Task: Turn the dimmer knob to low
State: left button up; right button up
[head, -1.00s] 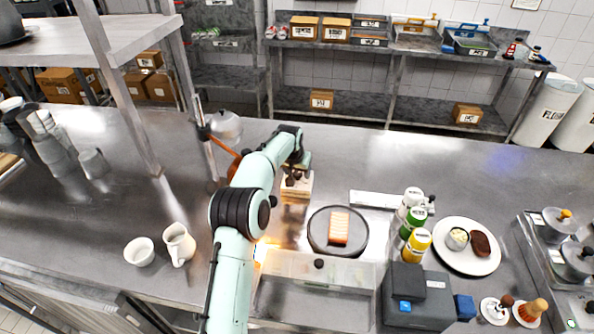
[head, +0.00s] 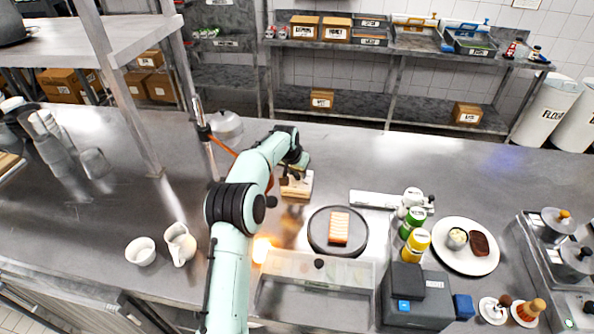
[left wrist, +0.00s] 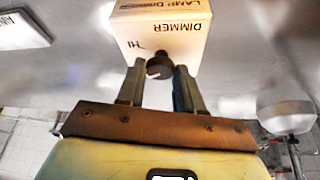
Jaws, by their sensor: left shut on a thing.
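The dimmer box (left wrist: 170,25) is a pale block marked "LAMP DIMMER", "DIMMER" and "HI" in the left wrist view. Its dark round knob (left wrist: 159,66) sits between my left fingertips, and the gripper (left wrist: 160,78) is shut on it. In the head view the box (head: 298,188) stands on the steel counter behind the round dark plate. My left gripper (head: 292,178) is at the box there, and my arm partly hides the knob. The "LO" mark and the knob's pointer cannot be made out. My right gripper is not in view.
A dark round board (head: 316,237) with an orange-and-white piece lies in front of the box. A clear-lidded bin (head: 318,268) is nearer. A white pitcher (head: 181,243) and bowl (head: 140,251) stand left. Bottles (head: 415,240) and a white plate (head: 450,263) are right.

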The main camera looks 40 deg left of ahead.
pick_arm(q)
jog(key=o, duration=1)
jog(key=shift+o, duration=0.2)
jog(key=v, duration=1.3)
jog(key=shift+r, duration=0.15)
jog(key=shift+s+d, duration=0.15)
